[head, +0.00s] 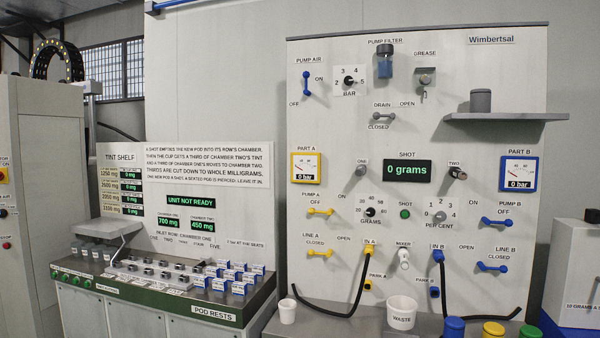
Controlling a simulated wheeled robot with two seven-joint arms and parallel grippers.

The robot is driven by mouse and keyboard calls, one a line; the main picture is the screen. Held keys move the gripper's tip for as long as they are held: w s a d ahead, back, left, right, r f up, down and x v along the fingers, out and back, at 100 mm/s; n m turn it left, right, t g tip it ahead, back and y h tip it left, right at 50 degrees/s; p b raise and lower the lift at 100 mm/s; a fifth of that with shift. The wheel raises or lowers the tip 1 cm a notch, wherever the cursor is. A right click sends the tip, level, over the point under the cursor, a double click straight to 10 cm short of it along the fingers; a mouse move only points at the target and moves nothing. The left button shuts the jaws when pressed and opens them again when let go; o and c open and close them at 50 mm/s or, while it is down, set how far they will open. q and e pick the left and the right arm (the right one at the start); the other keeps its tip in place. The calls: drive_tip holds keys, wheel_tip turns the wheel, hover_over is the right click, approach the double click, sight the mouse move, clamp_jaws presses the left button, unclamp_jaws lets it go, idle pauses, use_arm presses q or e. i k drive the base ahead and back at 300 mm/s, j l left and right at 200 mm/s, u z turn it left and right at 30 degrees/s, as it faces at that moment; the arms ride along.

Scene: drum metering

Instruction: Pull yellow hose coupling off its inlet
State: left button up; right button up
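The yellow hose coupling (369,251) sits on the inlet under the label IN A, on the lower part of the white panel (470,120). A black hose (358,291) hangs from it and curves down and left to the counter. The inlet behind the coupling is hidden. A small yellow fitting (367,285) is near the label PARK A, below and close to the hose. Neither of my grippers shows in the head view.
A blue coupling (438,254) with its own black hose (455,300) is at IN B. The mixer nozzle (404,258) is between the couplings. A waste cup (401,312), a small white cup (287,310) and several coloured-lidded containers stand below. A yellow lever (320,253) is left of IN A.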

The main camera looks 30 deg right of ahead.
sight(370, 249)
drive_tip(key=z, duration=1.55)
drive_tip(key=i+j+z, duration=0.15)
drive_tip(key=z, duration=0.15)
drive_tip(key=i+j+z, duration=0.1)
drive_tip(key=j+z, duration=0.25)
drive_tip(key=i+j+z, duration=0.1)
drive_tip(key=j+z, duration=0.2)
drive_tip(key=i+j+z, duration=0.1)
drive_tip(key=j, duration=0.95)
drive_tip(key=i+j+z, duration=0.15)
drive_tip(key=j, duration=0.9)
drive_tip(key=i+j+z, duration=0.1)
drive_tip(key=j, duration=0.95)
